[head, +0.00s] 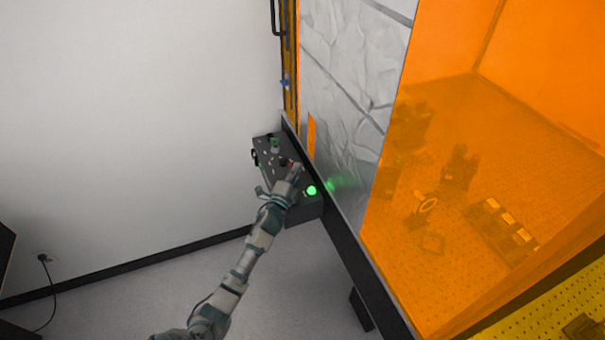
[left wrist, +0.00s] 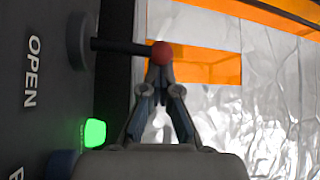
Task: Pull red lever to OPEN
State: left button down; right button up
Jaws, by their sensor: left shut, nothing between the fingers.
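The red lever (left wrist: 162,54) shows in the left wrist view as a black rod with a red ball knob, sticking out from a round grey base on a dark control box (head: 310,209). The word OPEN is printed on the panel, left of the lever's base. My left gripper (left wrist: 159,72) is shut and empty, its fingertips at the knob's underside in the picture; I cannot tell whether they touch it. My right gripper is not in view.
A green lit button (left wrist: 95,132) is on the panel; it also glows in the head view (head: 311,190). An orange transparent enclosure (head: 480,120) and a foil-like silver panel (head: 350,60) stand right of the box. A white wall is on the left, with grey floor below.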

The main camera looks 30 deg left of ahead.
pick_arm(q)
jog(key=shift+s+a+f+n+b, duration=0.15)
jog(key=shift+s+a+n+b, duration=0.35)
jog(key=shift+b, duration=0.4)
jog(key=shift+s+a, duration=0.1)
jog(key=shift+s, duration=0.2)
jog(key=shift+a+r, duration=0.15)
jog(key=shift+r, duration=0.05)
jog(key=shift+s+f, duration=0.1)
jog(key=shift+s, duration=0.05)
jog(key=v, duration=1.1)
jog(key=shift+s+f, duration=0.3)
jog(key=shift+s, duration=0.05)
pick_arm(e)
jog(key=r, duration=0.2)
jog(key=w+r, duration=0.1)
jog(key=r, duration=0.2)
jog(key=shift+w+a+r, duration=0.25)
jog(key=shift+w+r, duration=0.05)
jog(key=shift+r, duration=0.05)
